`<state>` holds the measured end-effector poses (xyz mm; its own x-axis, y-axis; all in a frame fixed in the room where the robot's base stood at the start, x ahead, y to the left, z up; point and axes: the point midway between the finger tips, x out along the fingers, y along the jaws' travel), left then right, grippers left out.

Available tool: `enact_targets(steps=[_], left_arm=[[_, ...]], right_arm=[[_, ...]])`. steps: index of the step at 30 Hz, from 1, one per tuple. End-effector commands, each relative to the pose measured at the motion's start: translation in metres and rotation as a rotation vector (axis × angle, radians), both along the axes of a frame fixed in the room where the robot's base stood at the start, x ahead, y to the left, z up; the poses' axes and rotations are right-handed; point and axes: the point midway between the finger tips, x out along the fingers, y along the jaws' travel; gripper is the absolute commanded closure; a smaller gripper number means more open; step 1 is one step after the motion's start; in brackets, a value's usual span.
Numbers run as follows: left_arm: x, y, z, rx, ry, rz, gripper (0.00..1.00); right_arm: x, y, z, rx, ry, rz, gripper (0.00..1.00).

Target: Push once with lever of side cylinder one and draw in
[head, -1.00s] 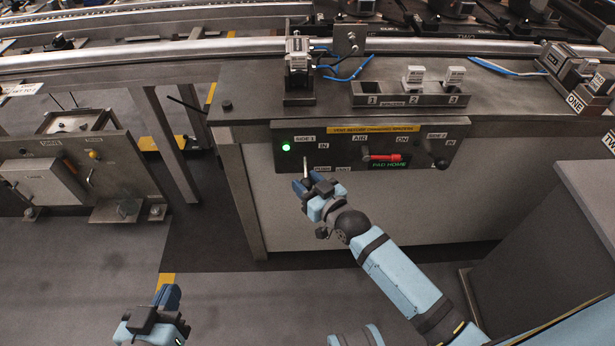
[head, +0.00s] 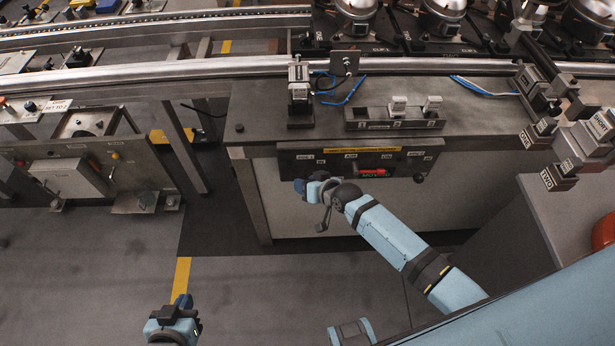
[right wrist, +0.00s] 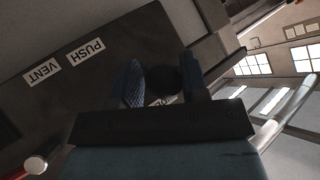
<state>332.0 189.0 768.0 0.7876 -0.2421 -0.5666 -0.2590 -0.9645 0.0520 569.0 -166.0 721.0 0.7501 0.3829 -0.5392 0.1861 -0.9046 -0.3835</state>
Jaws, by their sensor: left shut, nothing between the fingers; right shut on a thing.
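The control panel (head: 434,146) is on the front of the bench, with a SIDE 1 area at its left end and a red air handle (head: 373,172). My right gripper (head: 301,187) is at the SIDE 1 area and covers the lever in the head view. In the right wrist view its fingers (right wrist: 160,88) are shut around a dark round knob (right wrist: 165,76), which I take as the end of the side-one lever. PUSH (right wrist: 85,52) and VENT (right wrist: 43,73) labels show beside it. My left gripper (head: 172,318) is low, shut and empty, away from the panel.
A small clamp-like unit (head: 300,95) and a tray (head: 352,118) numbered 1 to 3 stand on the bench top (head: 260,110). Label blocks marked ONE and TWO hang at the right. A separate station (head: 70,178) is at the left. The floor between is clear.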

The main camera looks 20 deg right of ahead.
Motion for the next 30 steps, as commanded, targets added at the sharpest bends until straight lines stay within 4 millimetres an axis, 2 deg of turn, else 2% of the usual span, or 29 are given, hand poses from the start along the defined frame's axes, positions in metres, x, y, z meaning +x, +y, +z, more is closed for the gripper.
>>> enact_targets(steps=[1,8,23,24,26,30], left_arm=[[-0.001,0.0005,0.0078,0.004,-0.002,-0.003,1.0],[-0.0018,0.0011,0.0155,0.013,-0.014,-0.009,1.0],[-0.002,0.0013,0.0155,0.016,-0.02,-0.011,1.0],[-0.0021,0.0014,0.0154,0.016,-0.02,-0.011,1.0],[-0.0022,0.0013,0.0153,0.016,-0.02,-0.011,1.0],[-0.0028,0.0016,0.0149,0.017,-0.017,-0.011,1.0]], right_arm=[[-0.0008,0.0077,0.0078,0.014,0.021,0.01,1.0],[0.0012,0.008,0.0093,0.033,0.081,0.009,1.0],[0.002,0.0088,0.0089,0.04,0.095,0.01,1.0],[0.002,0.0088,0.009,0.04,0.095,0.01,0.52],[0.0021,0.0082,0.009,0.039,0.095,0.01,0.42],[0.0024,0.0066,0.0084,0.036,0.095,0.008,0.42]])
